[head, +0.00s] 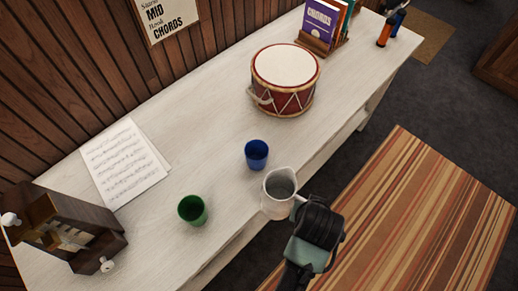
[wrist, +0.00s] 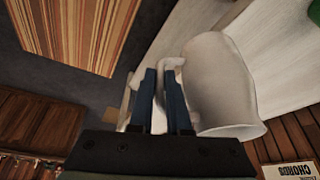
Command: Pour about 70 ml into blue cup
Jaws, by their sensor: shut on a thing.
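The blue cup (head: 256,154) stands upright on the pale table, near its front edge. A white pitcher (head: 276,196) is at the table's front edge, just in front of the blue cup and a little to its right. My gripper (head: 300,208) is shut on the pitcher's handle, on the side away from the table. In the wrist view, the two blue fingers (wrist: 162,95) close around the handle, with the pitcher's body (wrist: 218,85) beside them. The pitcher looks close to upright. I cannot tell whether it touches the table, or how much is in it.
A green cup (head: 192,209) stands left of the pitcher on the pale table (head: 215,125). A red drum (head: 285,82) stands behind the blue cup. Sheet music (head: 124,162) and a wooden box (head: 66,230) are at the left. Books (head: 322,22) stand at the far end.

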